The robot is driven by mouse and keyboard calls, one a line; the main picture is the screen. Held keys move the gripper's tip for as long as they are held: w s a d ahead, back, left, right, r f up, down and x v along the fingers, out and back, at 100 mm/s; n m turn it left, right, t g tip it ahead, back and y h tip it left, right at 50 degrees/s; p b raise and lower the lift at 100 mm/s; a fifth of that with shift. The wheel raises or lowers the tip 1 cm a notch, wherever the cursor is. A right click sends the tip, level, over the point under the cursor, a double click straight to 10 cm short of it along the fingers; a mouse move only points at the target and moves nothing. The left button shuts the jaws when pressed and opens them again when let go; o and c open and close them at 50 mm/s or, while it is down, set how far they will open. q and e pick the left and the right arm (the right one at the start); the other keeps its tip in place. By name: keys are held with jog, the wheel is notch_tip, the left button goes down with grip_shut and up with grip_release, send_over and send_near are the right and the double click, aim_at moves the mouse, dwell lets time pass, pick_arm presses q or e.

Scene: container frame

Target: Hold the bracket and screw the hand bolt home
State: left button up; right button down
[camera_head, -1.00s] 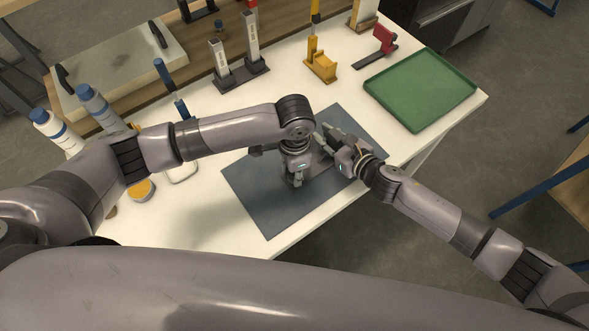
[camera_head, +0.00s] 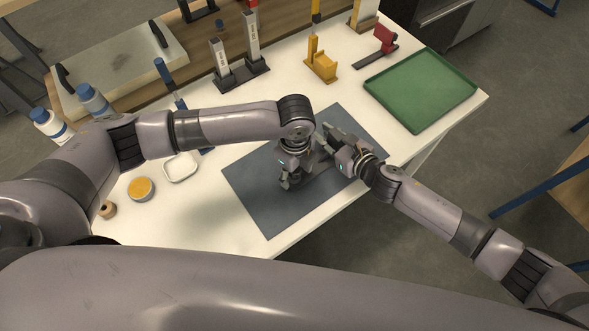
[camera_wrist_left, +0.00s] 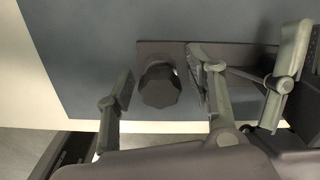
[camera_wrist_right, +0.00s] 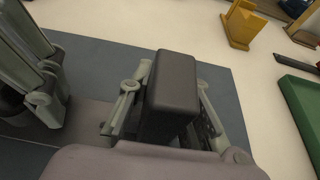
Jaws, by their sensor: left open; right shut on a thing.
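The bracket has a dark upright block (camera_wrist_right: 175,88) and a flat base plate (camera_wrist_left: 150,48) lying on the grey-blue mat. My right gripper (camera_head: 327,138) is shut on the upright block, one finger on each side in the right wrist view. The hand bolt shows as a dark faceted knob (camera_wrist_left: 160,86) at the plate's end in the left wrist view. My left gripper (camera_head: 288,184) is open, with its fingers on either side of the knob and a gap visible on the left. The bolt's shank is hidden under the knob.
The mat (camera_head: 250,205) lies on a white table. A green tray (camera_head: 420,88) is at the right, with a yellow stand (camera_head: 320,65) and a red-and-black tool (camera_head: 382,38) behind. A white dish (camera_head: 181,167) and an orange-topped tin (camera_head: 141,188) stand left. My two hands are close together.

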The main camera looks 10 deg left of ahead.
pick_arm(q)
notch_tip(320, 180, up, 12)
dwell(0.7)
pick_arm(e)
jog(key=c, duration=1.4)
grip_release()
jog(key=v, duration=1.2)
jog(key=shift+f, duration=0.1)
